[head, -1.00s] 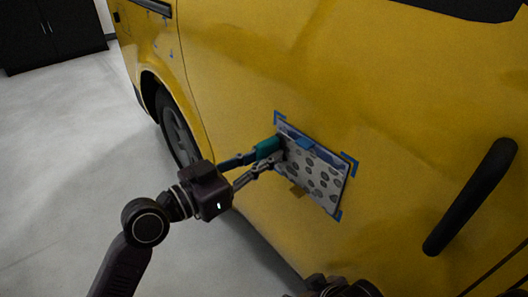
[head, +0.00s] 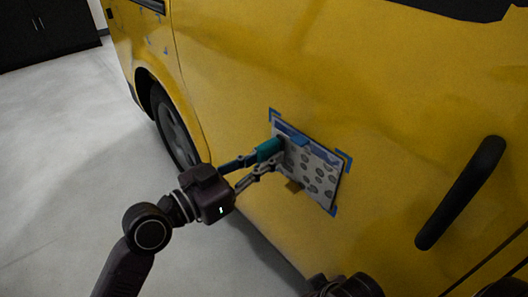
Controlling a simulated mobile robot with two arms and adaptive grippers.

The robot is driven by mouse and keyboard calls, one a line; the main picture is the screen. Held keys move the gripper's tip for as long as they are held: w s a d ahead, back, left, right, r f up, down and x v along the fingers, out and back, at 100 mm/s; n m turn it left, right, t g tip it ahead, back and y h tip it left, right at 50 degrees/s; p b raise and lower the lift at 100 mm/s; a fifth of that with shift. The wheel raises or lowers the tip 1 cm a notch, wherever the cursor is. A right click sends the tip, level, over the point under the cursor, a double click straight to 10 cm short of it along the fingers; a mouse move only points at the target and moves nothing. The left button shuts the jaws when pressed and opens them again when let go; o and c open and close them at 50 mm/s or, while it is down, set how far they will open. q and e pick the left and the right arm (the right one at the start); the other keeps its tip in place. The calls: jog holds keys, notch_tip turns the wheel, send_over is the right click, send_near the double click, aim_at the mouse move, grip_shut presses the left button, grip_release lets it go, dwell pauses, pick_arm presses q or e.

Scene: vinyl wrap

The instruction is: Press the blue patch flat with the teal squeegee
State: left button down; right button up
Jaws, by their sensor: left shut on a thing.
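The patch (head: 318,172) is on the yellow van's side. It looks pale with grey dots and a blue band along its top edge. Blue corner marks (head: 346,160) frame it. My left gripper (head: 262,162) is shut on the teal squeegee (head: 269,149), whose far end is at the patch's left part. I cannot tell whether the squeegee touches the surface. The gripper covers some of the patch's lower left edge. My right gripper is not clearly seen; only a dark part of my arm shows at the bottom edge.
The yellow van (head: 400,120) fills most of the view. A black door handle (head: 461,193) sticks out right of the patch. A front wheel (head: 173,125) is at left. A dark cabinet (head: 45,30) stands far back left. The grey floor (head: 70,160) is clear.

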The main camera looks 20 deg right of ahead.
aim_at(294, 158)
pick_arm(q)
jog(key=shift+s+d, duration=0.25)
jog(key=shift+s, duration=0.35)
pick_arm(e)
jog(key=shift+s+d+g, duration=0.2)
jog(key=shift+s+g, duration=0.1)
jog(key=shift+s, duration=0.55)
jog(key=shift+r, duration=0.1)
pick_arm(q)
jog(key=shift+s+d+r+p, duration=0.1)
jog(key=shift+s+d+p, duration=0.1)
jog(key=shift+s+p, duration=0.5)
jog(key=shift+s+d, duration=0.15)
jog(key=shift+s, duration=0.2)
pick_arm(e)
jog(key=shift+r, duration=0.45)
pick_arm(q)
jog(key=shift+s, duration=0.15)
pick_arm(e)
jog(key=shift+w, duration=0.15)
